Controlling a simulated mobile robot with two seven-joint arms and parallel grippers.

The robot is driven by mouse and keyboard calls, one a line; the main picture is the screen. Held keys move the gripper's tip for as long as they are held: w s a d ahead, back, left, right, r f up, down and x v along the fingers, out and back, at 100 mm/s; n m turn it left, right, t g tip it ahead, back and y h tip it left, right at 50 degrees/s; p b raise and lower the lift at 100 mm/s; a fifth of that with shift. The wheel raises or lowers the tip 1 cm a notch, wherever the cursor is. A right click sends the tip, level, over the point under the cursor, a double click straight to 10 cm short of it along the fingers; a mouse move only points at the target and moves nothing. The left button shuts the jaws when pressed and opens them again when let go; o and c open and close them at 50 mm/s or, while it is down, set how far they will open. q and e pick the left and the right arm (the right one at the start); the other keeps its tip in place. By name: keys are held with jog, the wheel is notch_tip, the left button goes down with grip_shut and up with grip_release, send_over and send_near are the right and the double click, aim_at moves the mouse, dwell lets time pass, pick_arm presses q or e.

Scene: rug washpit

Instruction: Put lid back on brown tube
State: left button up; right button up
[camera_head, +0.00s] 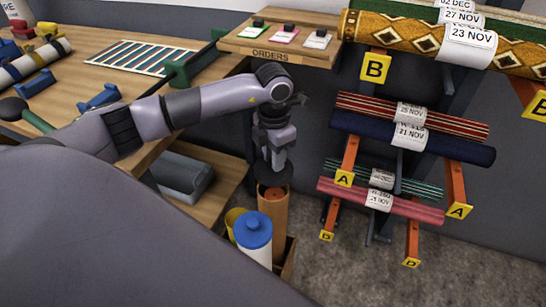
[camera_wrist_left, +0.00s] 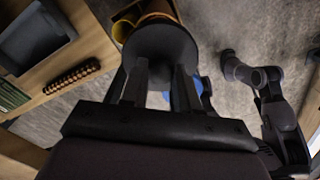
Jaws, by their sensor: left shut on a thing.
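The brown tube (camera_head: 273,222) stands upright in a wooden box on the floor, its top open with an orange-brown roll end visible inside. My left gripper (camera_head: 276,160) points down just above it, shut on a dark round lid (camera_head: 284,177). In the head view the lid is close over the tube's mouth, toward its back; I cannot tell whether they touch. In the left wrist view the lid (camera_wrist_left: 160,48) sits between the fingers of the gripper (camera_wrist_left: 160,85) and hides most of the brown tube (camera_wrist_left: 155,17).
A white tube with a blue lid (camera_head: 253,230) stands right in front, and a yellow tube (camera_head: 233,218) to the left. A wooden bench (camera_head: 60,70) with a lower shelf and grey bin (camera_head: 180,177) is at left. Racks of tagged rolled rugs (camera_head: 410,140) stand at right.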

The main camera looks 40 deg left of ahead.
pick_arm(q)
jog(key=shift+a+n, duration=0.2)
jog(key=shift+n, duration=0.3)
jog(key=shift+f, duration=0.15)
pick_arm(e)
jog(key=shift+f, duration=0.15)
pick_arm(q)
notch_tip(320, 180, down, 5)
jog(key=b, duration=0.4)
jog(key=shift+f+b, duration=0.35)
jog(key=shift+f, duration=0.2)
pick_arm(e)
jog(key=f, duration=0.2)
jog(key=shift+w+a+f, duration=0.35)
jog(key=shift+a, duration=0.05)
jog(key=shift+a+r, duration=0.1)
jog(key=shift+r, duration=0.05)
pick_arm(q)
jog(key=shift+f, duration=0.15)
pick_arm(e)
jog(key=shift+f, duration=0.2)
dwell(0.3)
